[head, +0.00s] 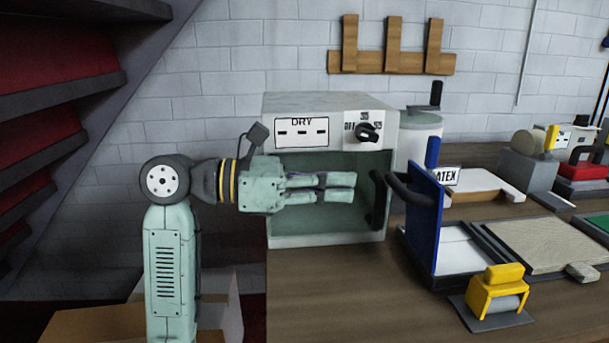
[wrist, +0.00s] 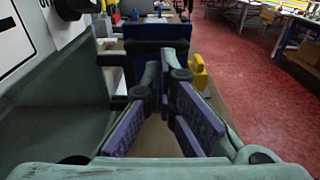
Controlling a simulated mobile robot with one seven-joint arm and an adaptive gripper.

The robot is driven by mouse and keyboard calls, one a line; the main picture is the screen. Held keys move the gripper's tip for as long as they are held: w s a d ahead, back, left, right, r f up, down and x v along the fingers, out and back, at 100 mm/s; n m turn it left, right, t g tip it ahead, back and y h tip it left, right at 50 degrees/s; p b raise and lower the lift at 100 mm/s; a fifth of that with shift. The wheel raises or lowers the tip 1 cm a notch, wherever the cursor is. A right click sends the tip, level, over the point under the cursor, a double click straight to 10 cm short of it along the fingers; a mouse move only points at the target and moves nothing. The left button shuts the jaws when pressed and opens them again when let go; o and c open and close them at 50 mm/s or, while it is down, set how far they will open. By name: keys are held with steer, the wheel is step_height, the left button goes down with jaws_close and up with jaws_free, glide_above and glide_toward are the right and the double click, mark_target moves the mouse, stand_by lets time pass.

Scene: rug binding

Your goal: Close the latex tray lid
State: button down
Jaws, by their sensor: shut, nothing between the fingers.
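The latex tray lid (head: 424,222) is a blue panel standing upright, open, along the left side of the latex tray (head: 465,250), whose pale inside shows. A black handle (head: 412,192) sticks out of the lid's left face. My gripper (head: 354,188) is shut and empty, left of the lid and apart from it, in front of the DRY box, pointing right. In the wrist view the fingers (wrist: 165,82) point towards the dark blue lid (wrist: 143,68) and its black handle (wrist: 156,45); the fingers partly hide the lid.
The DRY box (head: 282,104) stands behind my gripper, with a black handle (head: 378,200) at its right edge. A yellow roller tool (head: 497,284) lies on a grey plate in front of the tray. A beige rug (head: 548,243) lies to the right. The front left bench (head: 330,290) is clear.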

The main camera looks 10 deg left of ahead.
mark_target(393, 186)
steer(key=p+x, duration=0.1)
steer(key=x, duration=0.5)
steer(key=shift+r, duration=0.1)
